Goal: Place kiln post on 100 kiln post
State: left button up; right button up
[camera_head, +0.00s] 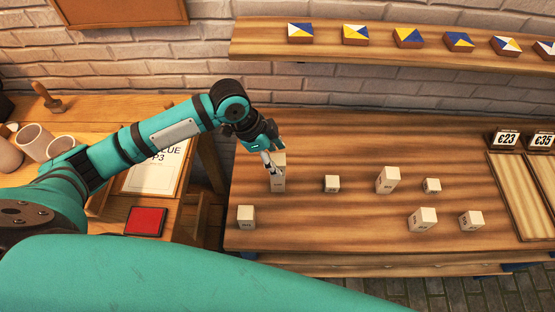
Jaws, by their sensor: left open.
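Several pale kiln posts stand upright and apart on the wooden table. The tallest-looking post (279,173) is at the back left, partly hidden by my left gripper (272,170). The gripper is open, close in front of that post; I cannot tell whether they touch. Short posts stand at the front left (246,217), middle (331,184), back right (432,186) and front right (471,220). Taller posts stand at the middle right (387,180) and in front (423,220). Their dark labels are too small to read, so I cannot tell which is the 100 kiln post.
A shelf (380,52) with several painted tiles runs above the table. Price signs (507,140) and wooden trays (518,194) are at the right. A side table with cups (34,140) and a red pad (146,221) is at the left. The table's front middle is clear.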

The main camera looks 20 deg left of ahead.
pick_arm(q)
jog(key=b+v, duration=0.1)
jog(key=v, duration=0.9)
jog(key=shift+f, duration=0.1)
